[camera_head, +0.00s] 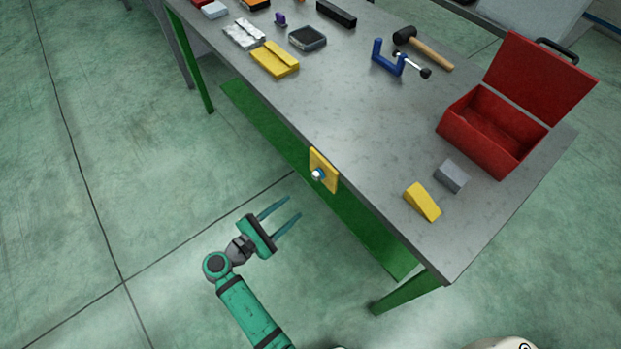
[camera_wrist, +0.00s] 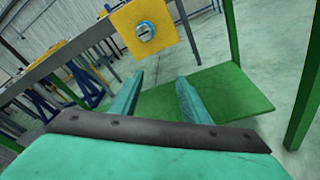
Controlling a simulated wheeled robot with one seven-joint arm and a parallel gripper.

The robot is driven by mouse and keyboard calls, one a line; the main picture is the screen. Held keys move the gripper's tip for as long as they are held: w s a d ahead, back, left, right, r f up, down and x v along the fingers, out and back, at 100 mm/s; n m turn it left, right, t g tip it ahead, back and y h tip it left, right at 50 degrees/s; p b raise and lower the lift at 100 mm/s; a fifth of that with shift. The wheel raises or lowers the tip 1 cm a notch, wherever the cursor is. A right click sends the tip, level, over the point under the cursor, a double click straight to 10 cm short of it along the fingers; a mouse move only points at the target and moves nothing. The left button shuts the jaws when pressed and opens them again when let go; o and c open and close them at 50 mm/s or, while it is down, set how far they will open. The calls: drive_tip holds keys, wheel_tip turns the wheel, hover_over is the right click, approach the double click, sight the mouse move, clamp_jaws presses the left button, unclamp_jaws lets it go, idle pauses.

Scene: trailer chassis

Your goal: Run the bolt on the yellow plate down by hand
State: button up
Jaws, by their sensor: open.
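The yellow plate (camera_head: 325,163) is fixed upright on the side edge of the grey workbench. A silver bolt (camera_head: 317,175) with a bluish ring around it stands out from the plate's face. My gripper (camera_head: 281,213) is open and empty, in front of the bench edge, a short way left of and below the bolt. In the wrist view the plate (camera_wrist: 166,16) and the bolt (camera_wrist: 145,31) show at the top, with a slot or dark line across the bolt head. My two fingers (camera_wrist: 157,92) point toward them, apart from both.
The workbench (camera_head: 330,100) carries a red open toolbox (camera_head: 490,134), a yellow wedge (camera_head: 422,202), a grey block (camera_head: 452,176), a blue clamp (camera_head: 390,60) and a mallet (camera_head: 425,48). A green lower shelf (camera_head: 365,226) runs under the bench. The floor left of the bench is clear.

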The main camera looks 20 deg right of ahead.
drive_tip(key=g+h, duration=0.1)
drive_tip(key=h, duration=0.1)
approach(314, 178)
drive_tip(key=a, duration=0.2)
drive_tip(key=shift+m+h, duration=0.3)
drive_tip(key=x, duration=1)
drive_tip(key=shift+s+d+f, duration=0.15)
drive_tip(key=shift+s+d, duration=0.05)
drive_tip(key=shift+d, duration=0.2)
drive_tip(key=shift+a, duration=0.1)
drive_tip(key=c, duration=1.1)
